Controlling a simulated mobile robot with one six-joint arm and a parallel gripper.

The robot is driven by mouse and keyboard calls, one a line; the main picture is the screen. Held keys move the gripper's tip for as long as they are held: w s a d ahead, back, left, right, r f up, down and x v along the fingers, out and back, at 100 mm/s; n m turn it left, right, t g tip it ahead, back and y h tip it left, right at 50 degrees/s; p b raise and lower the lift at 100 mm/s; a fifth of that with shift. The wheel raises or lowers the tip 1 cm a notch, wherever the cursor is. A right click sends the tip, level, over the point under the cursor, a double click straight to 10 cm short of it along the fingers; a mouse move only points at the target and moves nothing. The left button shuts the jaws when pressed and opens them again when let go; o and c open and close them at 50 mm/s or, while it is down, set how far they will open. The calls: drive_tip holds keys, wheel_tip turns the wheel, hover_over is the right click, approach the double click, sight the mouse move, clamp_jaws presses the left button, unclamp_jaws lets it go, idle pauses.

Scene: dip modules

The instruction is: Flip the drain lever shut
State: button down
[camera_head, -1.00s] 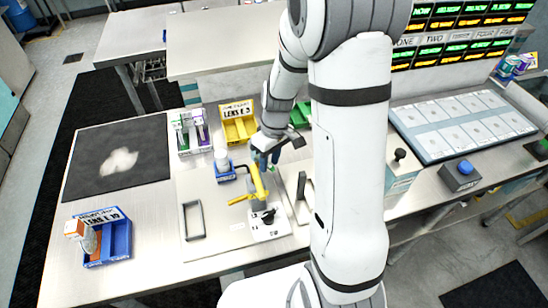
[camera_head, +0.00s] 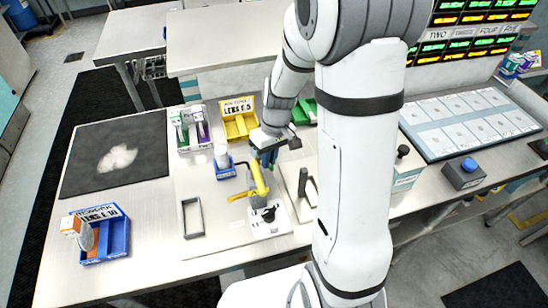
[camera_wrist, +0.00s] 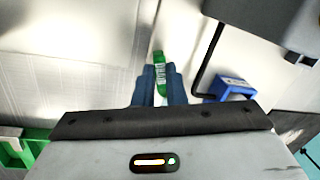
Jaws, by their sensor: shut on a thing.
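The fixture has a bent yellow piece (camera_head: 259,180) with a yellow handle reaching left, and a black lever (camera_head: 268,214) on a small white base. I cannot tell for certain which is the drain lever; markings on the base are too small to read. My gripper (camera_head: 266,160) is just above and behind the yellow piece in the head view. In the wrist view, the blue fingers of my gripper (camera_wrist: 160,82) are shut on a slim green item (camera_wrist: 159,66) with a white label. Whether it touches the fixture is hidden.
A blue holder (camera_head: 225,171) with a white bottle stands left of my gripper. A yellow bin (camera_head: 239,122) and a carton rack (camera_head: 190,128) are behind. A blue bin (camera_head: 118,243) is at front left.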

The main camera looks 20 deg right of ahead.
drive_tip(key=c, duration=1.5)
unclamp_jaws()
drive_tip(key=r, duration=0.5)
drive_tip(key=d+r, duration=0.1)
drive_tip(key=r, duration=0.1)
drive_tip(key=shift+w+r+b, duration=0.2)
drive_tip(key=shift+r+b, duration=0.15)
drive_tip(key=s+r+m+t, duration=0.1)
drive_tip(key=s+r, duration=0.1)
drive_tip(key=s, duration=0.3)
drive_tip(key=s+r+m+t+h, duration=0.1)
drive_tip(key=s+r, duration=0.2)
drive_tip(key=s, duration=0.2)
drive_tip(key=s+r+m+t, duration=0.1)
drive_tip(key=s+r, duration=0.2)
drive_tip(key=s, duration=0.2)
drive_tip(key=shift+d+r+m+t+h, duration=0.25)
drive_tip(key=shift+m+t+h, duration=0.15)
